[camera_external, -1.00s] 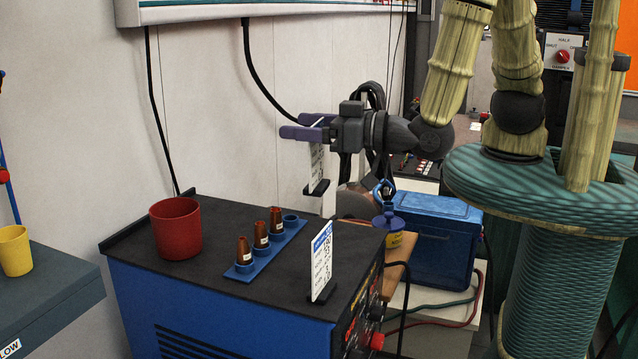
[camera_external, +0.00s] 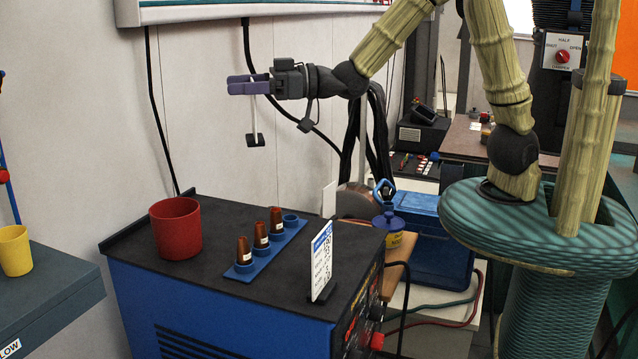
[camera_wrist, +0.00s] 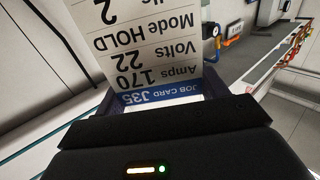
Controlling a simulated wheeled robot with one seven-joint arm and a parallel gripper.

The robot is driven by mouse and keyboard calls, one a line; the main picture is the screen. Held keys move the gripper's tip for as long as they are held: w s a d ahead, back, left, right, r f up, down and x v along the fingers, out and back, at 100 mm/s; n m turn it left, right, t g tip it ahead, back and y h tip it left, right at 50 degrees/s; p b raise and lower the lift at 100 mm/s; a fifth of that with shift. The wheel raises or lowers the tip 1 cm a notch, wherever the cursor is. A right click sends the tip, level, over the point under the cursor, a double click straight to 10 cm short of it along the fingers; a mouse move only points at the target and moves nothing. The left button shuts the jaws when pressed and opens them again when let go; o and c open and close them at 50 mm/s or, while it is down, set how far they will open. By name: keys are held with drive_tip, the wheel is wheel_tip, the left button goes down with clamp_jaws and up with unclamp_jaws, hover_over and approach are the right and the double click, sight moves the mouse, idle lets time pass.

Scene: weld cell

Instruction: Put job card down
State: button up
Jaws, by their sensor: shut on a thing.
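My gripper (camera_external: 250,86) is shut on a job card and holds it in the air above the back of the blue machine's dark top. The held job card (camera_external: 254,118) hangs edge-on with a black foot (camera_external: 256,141) at its lower end. In the wrist view the job card (camera_wrist: 145,50) shows printed text with a blue band reading "JOB CARD J35", upside down in the picture. A second white card (camera_external: 321,262) stands upright in a black base near the right front of the machine top (camera_external: 222,292).
A red cup (camera_external: 175,230) stands at the left of the machine top. A blue rack (camera_external: 265,258) with several copper-coloured nozzles stands beside it, its far socket empty. A blue box (camera_external: 430,235) stands to the right.

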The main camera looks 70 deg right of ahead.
drive_tip(key=d+n+g+y+b, duration=0.45)
drive_tip(key=d+b, duration=0.25)
drive_tip(key=d, duration=0.4)
drive_tip(key=s+d+f+n+g+y+b, duration=0.1)
drive_tip(key=s+d+f+g+b, duration=0.15)
drive_tip(key=d, duration=0.45)
drive_tip(key=s+d+f+n+g+y+b, duration=0.1)
drive_tip(key=s+d+f+b, duration=0.2)
drive_tip(key=d, duration=0.4)
wheel_tip(320, 180, down, 22)
drive_tip(key=shift+s, duration=0.15)
drive_tip(key=shift+f, duration=0.1)
wheel_tip(320, 180, down, 6)
drive_tip(key=shift+b, duration=0.35)
drive_tip(key=shift+f, duration=0.1)
drive_tip(key=shift+f, duration=1.85)
